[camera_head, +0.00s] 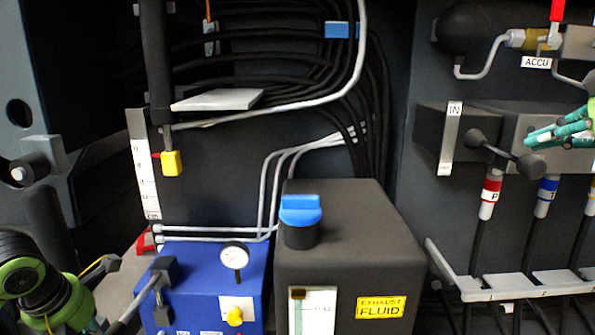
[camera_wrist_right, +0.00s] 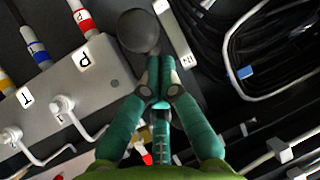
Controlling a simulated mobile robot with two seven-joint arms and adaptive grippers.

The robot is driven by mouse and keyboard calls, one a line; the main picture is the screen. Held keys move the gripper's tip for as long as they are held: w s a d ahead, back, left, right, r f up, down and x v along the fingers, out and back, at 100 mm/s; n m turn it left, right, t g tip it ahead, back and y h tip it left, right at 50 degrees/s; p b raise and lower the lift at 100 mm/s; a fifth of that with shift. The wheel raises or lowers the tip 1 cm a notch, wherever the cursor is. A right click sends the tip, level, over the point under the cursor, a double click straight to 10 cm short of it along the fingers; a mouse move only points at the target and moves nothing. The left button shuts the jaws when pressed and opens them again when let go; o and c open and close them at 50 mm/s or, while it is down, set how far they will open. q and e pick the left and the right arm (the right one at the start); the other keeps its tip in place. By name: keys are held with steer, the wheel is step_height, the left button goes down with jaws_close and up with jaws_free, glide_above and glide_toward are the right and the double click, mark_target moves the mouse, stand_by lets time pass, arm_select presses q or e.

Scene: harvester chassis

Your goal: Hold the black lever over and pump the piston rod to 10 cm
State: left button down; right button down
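The piston rod (camera_head: 168,138) hangs from a black cylinder, with a yellow end and a red pointer near the scale's (camera_head: 146,175) 0 mark. The blue pump (camera_head: 200,285) has a grey handle (camera_head: 140,303). My left arm is at lower left; its fingers are unclear.
A dark tank (camera_head: 345,230) with a blue cap (camera_head: 301,210) and "EXHAUST FLUID" label stands beside the pump. A gauge (camera_head: 235,256) sits on the pump. Hoses with red and blue collars hang below the valve block (camera_head: 540,130). An accumulator pipe runs above it.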

mark_target(541, 174)
stand_by(0.3)
steer(key=shift+f, duration=2.8)
arm_select(q)
steer(key=shift+f, duration=6.2)
step_height(541, 174, up, 11)
steer(key=shift+r, duration=0.2)
steer(key=shift+s+r, duration=0.15)
steer(key=shift+r, duration=0.45)
steer(key=shift+f, duration=0.15)
